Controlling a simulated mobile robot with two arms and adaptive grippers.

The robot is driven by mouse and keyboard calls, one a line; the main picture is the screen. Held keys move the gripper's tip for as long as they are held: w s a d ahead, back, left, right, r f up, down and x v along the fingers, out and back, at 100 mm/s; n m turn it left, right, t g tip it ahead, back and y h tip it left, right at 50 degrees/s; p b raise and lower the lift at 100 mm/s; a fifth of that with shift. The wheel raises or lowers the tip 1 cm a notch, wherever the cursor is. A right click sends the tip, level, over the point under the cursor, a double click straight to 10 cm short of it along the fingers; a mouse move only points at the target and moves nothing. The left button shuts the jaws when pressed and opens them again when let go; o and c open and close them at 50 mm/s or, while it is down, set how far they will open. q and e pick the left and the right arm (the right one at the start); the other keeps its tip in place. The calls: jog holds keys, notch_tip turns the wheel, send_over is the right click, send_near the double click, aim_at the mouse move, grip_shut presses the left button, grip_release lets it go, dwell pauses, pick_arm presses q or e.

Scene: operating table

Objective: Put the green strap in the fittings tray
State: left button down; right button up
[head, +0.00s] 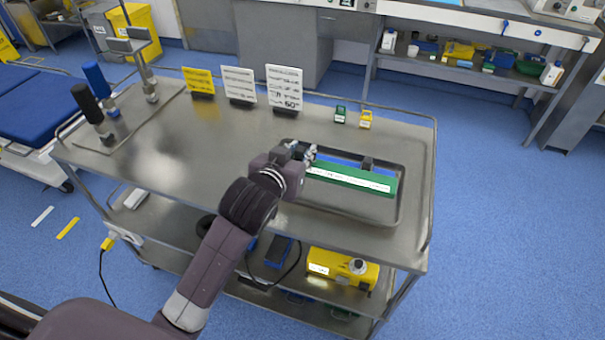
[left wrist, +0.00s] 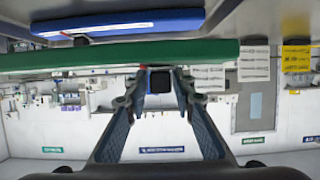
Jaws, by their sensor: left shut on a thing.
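The green strap (head: 350,178), a long flat bar with a white label, is held level over the metal fittings tray (head: 345,208). My left gripper (head: 308,155) is shut on it near its left end in the head view. The left wrist view, which is upside down, shows the green strap (left wrist: 90,57) across the fingers (left wrist: 160,88), with a dark block (left wrist: 161,82) between the fingertips. A blue strap (head: 340,158) lies in the tray behind the green one, partly hidden. It also shows in the wrist view (left wrist: 130,22). My right gripper is not in view.
Small green (head: 340,114) and yellow (head: 365,119) blocks stand behind the tray. White (head: 238,84) and yellow (head: 198,80) sign cards stand at the back edge. Posts with blue and black handles (head: 88,103) stand at the left. The table's left middle is clear.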

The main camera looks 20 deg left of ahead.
pick_arm(q)
notch_tip(320, 180, down, 3)
jog(key=shift+f, duration=2.05)
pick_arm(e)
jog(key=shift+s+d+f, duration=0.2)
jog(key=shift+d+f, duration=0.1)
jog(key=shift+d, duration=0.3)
pick_arm(q)
jog(key=c, duration=1.6)
grip_release()
jog(key=shift+s, duration=0.1)
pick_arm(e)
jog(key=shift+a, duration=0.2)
